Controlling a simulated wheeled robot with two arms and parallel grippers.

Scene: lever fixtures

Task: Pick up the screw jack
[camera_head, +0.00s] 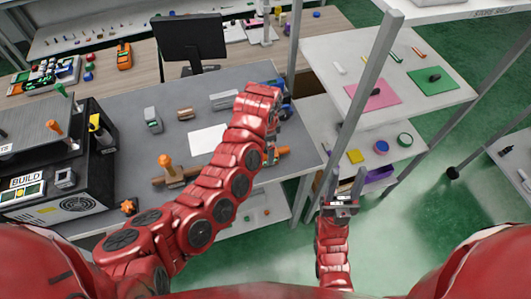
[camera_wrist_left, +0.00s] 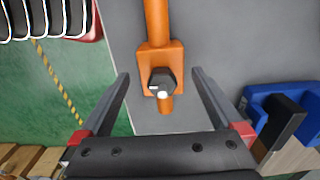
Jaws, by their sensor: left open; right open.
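In the left wrist view an orange piece (camera_wrist_left: 160,55), which looks like the screw jack, lies on the grey tabletop. It has a square body, a long round bar and a dark knob (camera_wrist_left: 161,82). My left gripper (camera_wrist_left: 160,73) is open, with one finger on each side of the body and visible gaps to both. My right gripper (camera_head: 346,178) is open and empty, right of the table's edge, apart from any object.
A white sheet (camera_head: 207,140), a grey block (camera_head: 152,120) and an orange-handled tool (camera_head: 167,164) lie on the table.

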